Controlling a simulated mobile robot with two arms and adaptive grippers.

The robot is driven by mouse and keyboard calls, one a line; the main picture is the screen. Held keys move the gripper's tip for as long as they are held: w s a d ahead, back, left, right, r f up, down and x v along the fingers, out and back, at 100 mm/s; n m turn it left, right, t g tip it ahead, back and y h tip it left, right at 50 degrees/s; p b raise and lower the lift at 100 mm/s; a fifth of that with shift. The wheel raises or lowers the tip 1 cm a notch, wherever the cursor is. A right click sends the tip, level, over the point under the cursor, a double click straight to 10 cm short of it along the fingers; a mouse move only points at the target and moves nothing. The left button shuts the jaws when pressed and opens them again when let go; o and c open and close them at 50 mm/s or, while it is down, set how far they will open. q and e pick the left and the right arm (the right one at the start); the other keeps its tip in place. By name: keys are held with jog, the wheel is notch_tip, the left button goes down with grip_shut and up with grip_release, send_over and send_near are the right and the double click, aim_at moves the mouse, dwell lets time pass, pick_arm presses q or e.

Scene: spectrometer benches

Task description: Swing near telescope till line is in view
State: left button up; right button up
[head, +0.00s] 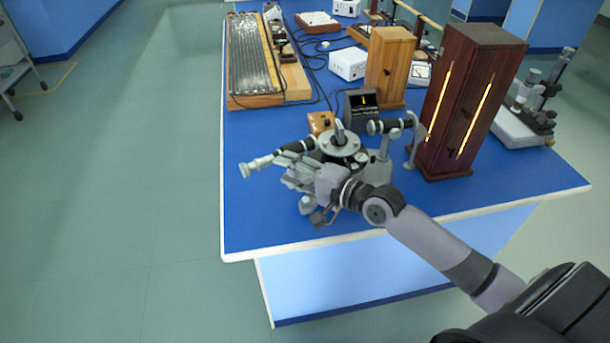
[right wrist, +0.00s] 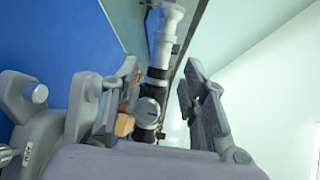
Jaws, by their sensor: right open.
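The spectrometer (head: 343,143) stands near the front edge of the blue bench, with a round grey table on top. Its near telescope (head: 262,161) points left, its pale eyepiece end close to the bench's left edge. Its other tube (head: 391,126) points right, toward a dark wooden box. My right gripper (head: 287,168) is at the near side of the telescope. In the right wrist view the telescope (right wrist: 160,58) runs between the two spread fingers of the right gripper (right wrist: 163,92). I cannot tell whether either finger touches it. The gripper hides part of the spectrometer's base. My left gripper is not seen.
The tall dark box (head: 468,105) with glowing slits stands right of the spectrometer. A lighter wooden box (head: 390,68) and a small black display (head: 361,104) are behind. A long ribbed apparatus (head: 250,62) lies at back left. The bench front left is clear.

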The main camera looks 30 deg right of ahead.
jog(key=shift+v, duration=2.35)
